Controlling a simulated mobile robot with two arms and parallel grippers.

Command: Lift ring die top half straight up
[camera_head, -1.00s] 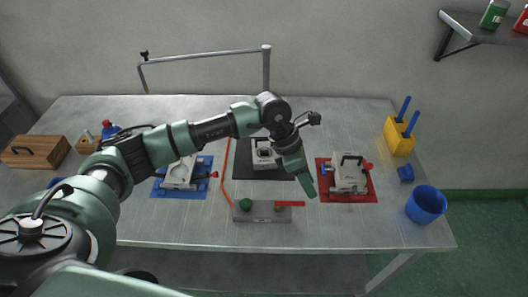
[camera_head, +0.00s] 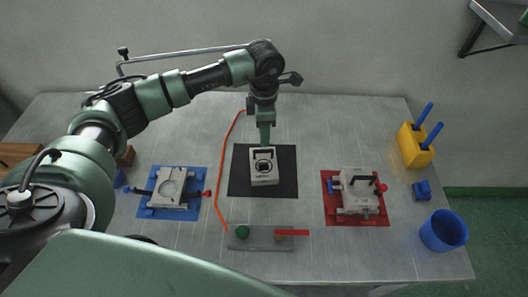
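A pale grey die block (camera_head: 264,178) with a black handle and a dark inset on its face sits on the black mat (camera_head: 234,185). My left gripper (camera_head: 265,146) points down at the back edge of this block, by its handle; I cannot tell whether it touches. Its fingers are seen edge-on, so their opening is hidden. A die piece with a round recess (camera_head: 172,188) lies on the blue mat (camera_head: 149,211). Another die with a black handle (camera_head: 358,190) sits on the red mat (camera_head: 340,214). I cannot tell which is the ring die. My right gripper is not in view.
An orange hose (camera_head: 220,190) runs left of the black mat to a grey bar fixture (camera_head: 262,238) in front. A yellow holder (camera_head: 415,150) with blue handles, a small blue block (camera_head: 422,190) and a blue cup (camera_head: 444,232) stand at right.

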